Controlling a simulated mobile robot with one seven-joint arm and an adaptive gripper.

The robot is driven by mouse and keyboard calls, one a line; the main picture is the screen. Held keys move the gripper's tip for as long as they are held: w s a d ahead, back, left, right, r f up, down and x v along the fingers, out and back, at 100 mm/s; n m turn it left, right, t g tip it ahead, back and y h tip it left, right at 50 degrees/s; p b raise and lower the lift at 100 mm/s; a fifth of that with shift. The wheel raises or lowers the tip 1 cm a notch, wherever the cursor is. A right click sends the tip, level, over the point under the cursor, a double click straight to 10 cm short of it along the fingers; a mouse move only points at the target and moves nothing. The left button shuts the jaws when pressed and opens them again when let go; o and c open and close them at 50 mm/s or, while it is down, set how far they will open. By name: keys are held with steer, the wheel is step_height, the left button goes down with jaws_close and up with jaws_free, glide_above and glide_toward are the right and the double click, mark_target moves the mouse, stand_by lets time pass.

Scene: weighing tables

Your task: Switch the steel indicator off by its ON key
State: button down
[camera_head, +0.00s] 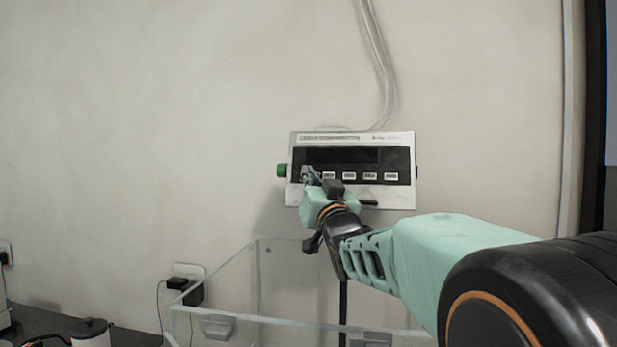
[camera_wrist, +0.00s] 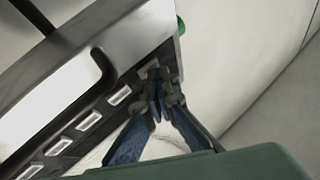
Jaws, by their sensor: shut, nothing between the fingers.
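The steel indicator (camera_head: 402,142) is mounted on the wall, with a dark display (camera_head: 345,155) that shows no lit digits and a row of pale keys below it. My gripper (camera_head: 309,174) is at the left end of the key row, in front of the leftmost key, which it hides in the head view. In the wrist view the indicator (camera_wrist: 140,35) lies tilted, with several keys (camera_wrist: 88,121) in a slanting row. My gripper (camera_wrist: 160,82) is shut and empty, its tips at or very near the end key (camera_wrist: 153,64). I cannot tell whether they touch it.
A green knob (camera_head: 281,170) sticks out of the indicator's left side. A clear-walled box (camera_head: 258,275) stands below, under my arm. Black plugs (camera_head: 187,290) sit in a wall socket at the lower left.

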steer(key=shift+s, duration=0.15)
steer(key=shift+s+a+r+b, duration=0.15)
steer(key=shift+s+b, duration=0.4)
steer(key=shift+b, duration=0.05)
steer(key=s+b, duration=0.1)
steer(key=s+r+b, duration=0.1)
steer(key=s, duration=0.1)
steer(key=s+a, duration=0.1)
steer(key=shift+s+r+b, duration=0.2)
steer(key=shift+s+b, duration=0.2)
stand_by(0.7)
